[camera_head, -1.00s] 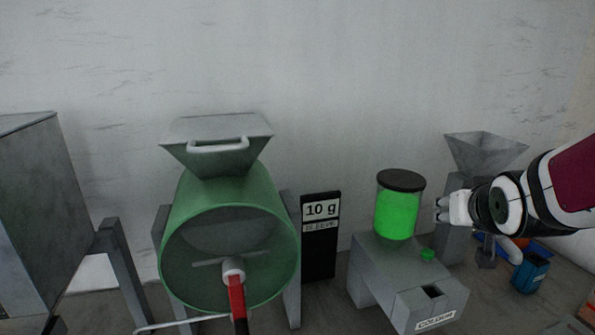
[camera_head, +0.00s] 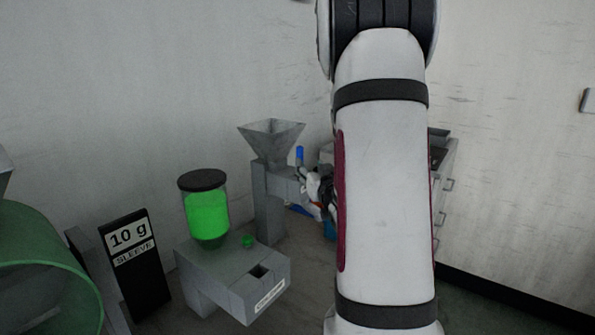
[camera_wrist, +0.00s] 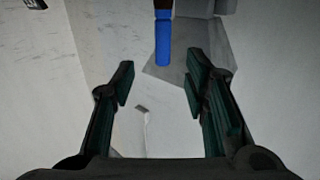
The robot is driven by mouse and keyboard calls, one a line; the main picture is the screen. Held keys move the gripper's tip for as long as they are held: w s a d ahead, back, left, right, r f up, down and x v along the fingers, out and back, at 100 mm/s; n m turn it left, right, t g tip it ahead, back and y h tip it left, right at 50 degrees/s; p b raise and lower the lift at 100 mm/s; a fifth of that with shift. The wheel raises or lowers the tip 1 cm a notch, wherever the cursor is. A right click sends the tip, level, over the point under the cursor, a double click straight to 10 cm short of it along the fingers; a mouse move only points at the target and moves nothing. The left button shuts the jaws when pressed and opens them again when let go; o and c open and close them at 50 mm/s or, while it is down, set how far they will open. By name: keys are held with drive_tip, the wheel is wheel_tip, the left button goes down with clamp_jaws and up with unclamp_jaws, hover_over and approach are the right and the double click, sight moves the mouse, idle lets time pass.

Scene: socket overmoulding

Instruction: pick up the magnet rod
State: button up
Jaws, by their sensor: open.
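A rod with a blue end (camera_wrist: 163,43), likely the magnet rod, shows at the top of the wrist view. Its dark upper part is cut off by the frame edge. A small blue upright piece beside the grey hopper in the head view (camera_head: 299,155) looks like the same rod. My gripper (camera_wrist: 160,85) is open and empty in the wrist view. The blue end lies beyond the fingertips, roughly in line with the gap between them, and touches neither finger. In the head view my gripper is mostly hidden behind my arm.
A grey machine with a hopper (camera_head: 270,137) stands close to my gripper. Left of it are a dispenser with a green-filled jar (camera_head: 207,213), a black "10 g SLEEVE" sign (camera_head: 136,265) and a green drum (camera_head: 40,265). A drawer cabinet (camera_head: 444,185) is partly hidden behind my arm.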

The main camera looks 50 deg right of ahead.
sight(301, 155)
drive_tip(key=shift+p+x, duration=0.5)
drive_tip(key=shift+x, duration=3.85)
drive_tip(key=shift+w+a+r, duration=0.1)
drive_tip(key=shift+a+r, duration=0.05)
drive_tip(key=shift+r, duration=0.05)
clamp_jaws()
